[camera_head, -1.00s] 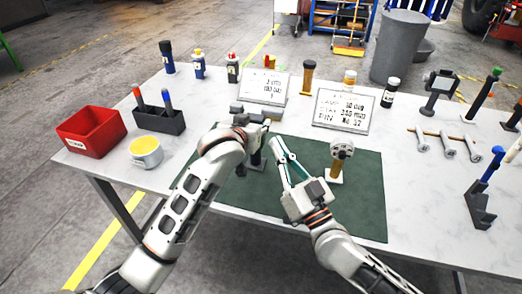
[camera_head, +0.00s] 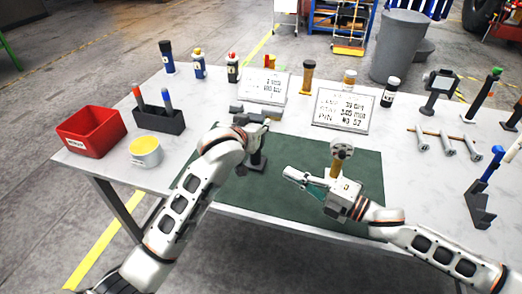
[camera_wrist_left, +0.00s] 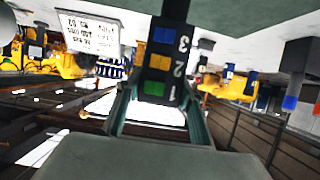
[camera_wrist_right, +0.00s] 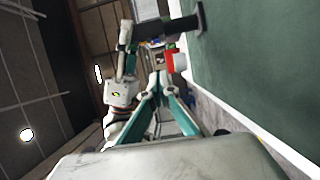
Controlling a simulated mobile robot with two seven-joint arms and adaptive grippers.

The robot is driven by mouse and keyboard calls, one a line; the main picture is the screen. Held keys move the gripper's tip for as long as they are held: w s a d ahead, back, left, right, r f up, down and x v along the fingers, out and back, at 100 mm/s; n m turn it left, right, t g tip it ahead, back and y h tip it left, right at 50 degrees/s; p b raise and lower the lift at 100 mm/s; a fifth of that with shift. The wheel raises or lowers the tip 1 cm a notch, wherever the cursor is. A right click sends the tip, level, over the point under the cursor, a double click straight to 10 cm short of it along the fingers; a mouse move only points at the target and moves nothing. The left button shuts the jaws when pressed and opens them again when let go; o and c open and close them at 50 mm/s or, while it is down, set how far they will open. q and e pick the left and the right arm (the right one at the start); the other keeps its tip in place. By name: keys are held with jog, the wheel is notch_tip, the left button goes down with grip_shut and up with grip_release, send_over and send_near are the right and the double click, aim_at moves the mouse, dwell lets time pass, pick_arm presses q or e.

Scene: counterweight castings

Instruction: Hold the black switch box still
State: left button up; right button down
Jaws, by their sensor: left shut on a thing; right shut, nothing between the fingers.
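The black switch box (camera_head: 257,160) stands on the green mat, largely covered by my left gripper in the head view. In the left wrist view the box (camera_wrist_left: 165,62) shows blue and orange squares and the numbers 1, 2 and 3. My left gripper (camera_head: 262,130) is shut on its upper part, with one finger on each side (camera_wrist_left: 158,95). My right gripper (camera_head: 288,174) is shut and empty over the mat, right of the box and apart from it. In the right wrist view its fingertips (camera_wrist_right: 160,78) meet, and the dark box (camera_wrist_right: 172,29) lies beyond.
The green mat (camera_head: 290,225) lies at the table's front edge. Two written signs (camera_head: 342,110) stand behind the mat. A red bin (camera_head: 91,130) and a yellow-topped tub (camera_head: 145,150) stand left.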

jog(key=shift+w, duration=0.1)
dwell(0.3)
jog(key=w+d+x, duration=0.1)
jog(key=w+x, duration=0.1)
jog(key=x, duration=1)
jog(key=shift+w, duration=0.35)
